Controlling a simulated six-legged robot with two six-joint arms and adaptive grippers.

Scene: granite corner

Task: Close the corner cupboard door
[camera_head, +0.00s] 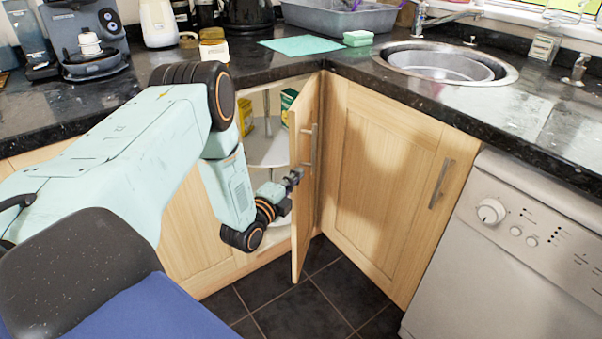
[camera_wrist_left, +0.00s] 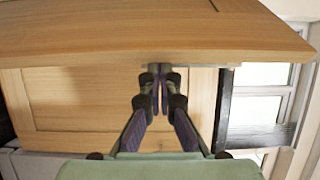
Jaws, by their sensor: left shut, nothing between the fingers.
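The corner cupboard door (camera_head: 305,180) is light wood and stands open, seen nearly edge-on in the head view, with its bar handle (camera_head: 313,148) on its right face. Left of it the cupboard interior (camera_head: 268,150) shows a pale round shelf and yellow and green boxes. My left gripper (camera_head: 294,178) is at the door's left, inner side, close to it; I cannot tell whether it touches. In the left wrist view the shut, empty fingers (camera_wrist_left: 160,90) point at wood, and a wooden door (camera_wrist_left: 150,35) spans the top. My right gripper is out of view.
A closed wooden cupboard door (camera_head: 385,170) with its own handle adjoins on the right, then a dishwasher (camera_head: 510,260). The dark granite worktop (camera_head: 350,70) overhangs above. Dark floor tiles (camera_head: 310,305) are clear below the open door.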

